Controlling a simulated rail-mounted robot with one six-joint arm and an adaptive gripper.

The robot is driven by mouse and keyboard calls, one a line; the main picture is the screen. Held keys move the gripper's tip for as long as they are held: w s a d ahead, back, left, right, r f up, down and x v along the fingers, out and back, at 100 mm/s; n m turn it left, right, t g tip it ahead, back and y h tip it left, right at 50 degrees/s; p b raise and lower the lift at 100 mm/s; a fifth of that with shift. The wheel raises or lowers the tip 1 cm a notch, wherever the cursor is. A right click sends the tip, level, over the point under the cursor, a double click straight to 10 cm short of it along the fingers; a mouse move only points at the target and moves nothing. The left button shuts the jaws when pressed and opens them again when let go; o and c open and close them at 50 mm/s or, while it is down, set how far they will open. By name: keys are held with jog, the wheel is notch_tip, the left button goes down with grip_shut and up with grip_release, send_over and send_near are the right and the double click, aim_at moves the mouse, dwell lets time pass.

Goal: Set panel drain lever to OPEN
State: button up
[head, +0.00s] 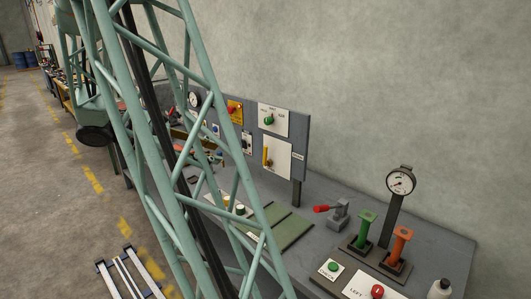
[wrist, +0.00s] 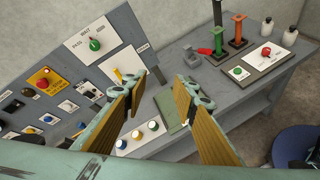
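The panel drain lever appears to be the yellow lever (head: 266,155) on a white plate (head: 281,160) low at the right end of the grey upright panel. In the head view its handle stands roughly upright; the plate's lettering is too small to read. In the wrist view the yellow lever (wrist: 117,74) shows just beyond my left finger, which hides part of its plate. My gripper (wrist: 163,84) is open and empty, its two fingers spread wide in front of the bench, apart from the lever. I cannot make out the gripper in the head view.
A green knob (head: 268,119) sits above the lever, with a red-and-yellow switch (head: 235,107) to its left. On the bench are a green mat (head: 292,232), a red-handled lever (head: 322,209), green (head: 367,222) and orange (head: 401,243) handles and a gauge (head: 400,181). My lattice structure blocks part of the head view.

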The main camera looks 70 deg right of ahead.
jog(key=w+d+f+n+g+h, duration=0.1)
jog(key=d+f, duration=0.1)
jog(key=d, duration=0.4)
jog(key=d+f+n+h+p, duration=0.1)
jog(key=d+f, duration=0.2)
jog(key=d, duration=0.3)
jog(key=w+d+f+n+g+h, duration=0.1)
jog(key=d+f, duration=0.1)
jog(key=d, duration=0.3)
jog(key=n+t+h+p, duration=0.1)
jog(key=n+h+p, duration=0.15)
jog(key=n, duration=0.25)
send_near(264, 152)
jog(key=shift+w+a+f+h+b, duration=0.15)
jog(key=shift+w+a+h+b, duration=0.1)
jog(key=shift+a, duration=0.45)
jog(key=shift+w+a+f+h+b, duration=0.15)
jog(key=shift+a+f+h, duration=0.05)
jog(key=shift+a, duration=0.55)
jog(key=shift+s+d, duration=0.1)
jog(key=shift+d, duration=0.05)
jog(key=shift+p+x, duration=0.35)
jog(key=shift+x, duration=6.4)
jog(key=shift+c, duration=0.6)
grip_shut()
